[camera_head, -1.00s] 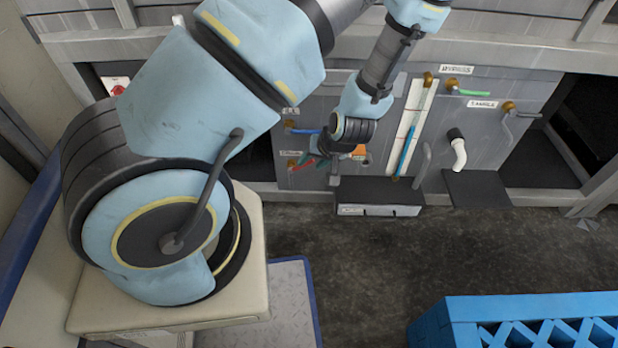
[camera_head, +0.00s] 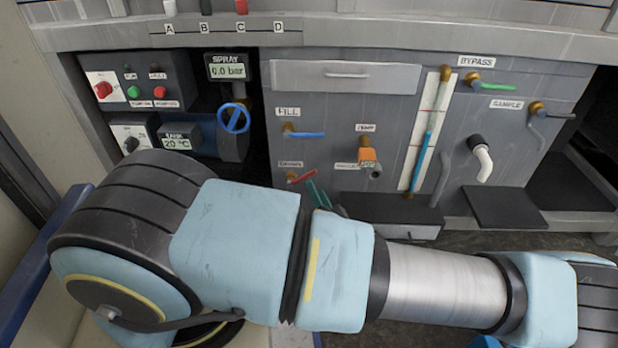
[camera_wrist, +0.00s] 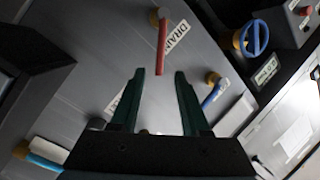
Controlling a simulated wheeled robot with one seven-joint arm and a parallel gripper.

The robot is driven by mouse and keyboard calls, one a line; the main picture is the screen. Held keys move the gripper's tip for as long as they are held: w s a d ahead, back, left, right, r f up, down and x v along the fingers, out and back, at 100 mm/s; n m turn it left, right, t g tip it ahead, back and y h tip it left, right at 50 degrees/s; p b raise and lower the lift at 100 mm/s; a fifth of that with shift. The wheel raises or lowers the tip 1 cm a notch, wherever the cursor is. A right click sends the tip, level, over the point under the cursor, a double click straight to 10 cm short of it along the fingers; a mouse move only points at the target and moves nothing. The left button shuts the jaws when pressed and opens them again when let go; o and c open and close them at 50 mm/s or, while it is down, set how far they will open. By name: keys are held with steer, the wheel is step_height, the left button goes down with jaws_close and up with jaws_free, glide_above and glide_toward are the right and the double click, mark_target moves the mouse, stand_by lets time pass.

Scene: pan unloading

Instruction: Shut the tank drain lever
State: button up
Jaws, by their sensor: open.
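The drain lever is a red handle (camera_head: 301,178) on a brass pivot, low on the left of the grey tank panel, below the blue fill lever. In the head view a green finger (camera_head: 319,194) shows just right of the lever; my arm hides the rest.
The blue fill lever (camera_head: 304,134) is above the drain lever. An orange temperature fitting (camera_head: 368,155) is to the right, then a sight gauge (camera_head: 425,130). A dark box (camera_head: 390,214) juts out below. A blue valve wheel (camera_head: 233,118) is on the left.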

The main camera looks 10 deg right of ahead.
mark_target(309, 174)
steer(key=w, duration=0.2)
steer(key=w+a, duration=0.1)
steer(key=w, duration=0.5)
steer(key=shift+a+b, duration=0.15)
steer(key=shift+b, duration=0.2)
steer(key=shift+s, duration=0.1)
jaws_close()
stand_by(0.8)
